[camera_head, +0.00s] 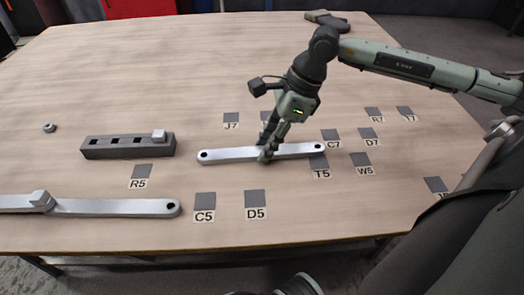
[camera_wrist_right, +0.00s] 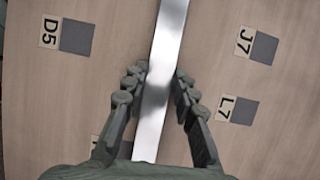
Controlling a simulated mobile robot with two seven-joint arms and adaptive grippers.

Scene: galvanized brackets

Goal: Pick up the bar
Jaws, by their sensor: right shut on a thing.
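A silver bar (camera_head: 228,155) with a hole at each end lies across the middle of the wooden table. My right gripper (camera_head: 267,154) points down over the bar's middle, with its fingers shut on the bar from both sides. In the right wrist view the bar (camera_wrist_right: 168,40) runs between the fingers of the right gripper (camera_wrist_right: 158,88). I cannot tell whether the bar is touching the table or slightly above it. A second silver bar (camera_head: 115,208) lies at the front left with a small block on it. My left gripper is not in view.
A dark block with square holes (camera_head: 100,152) holds a small silver piece (camera_head: 158,135) at the left. A nut (camera_head: 49,128) lies beyond it. Several labelled grey squares, such as D5 (camera_head: 256,198) and T5 (camera_head: 319,162), mark the table (camera_head: 150,70). The far table area is mostly clear.

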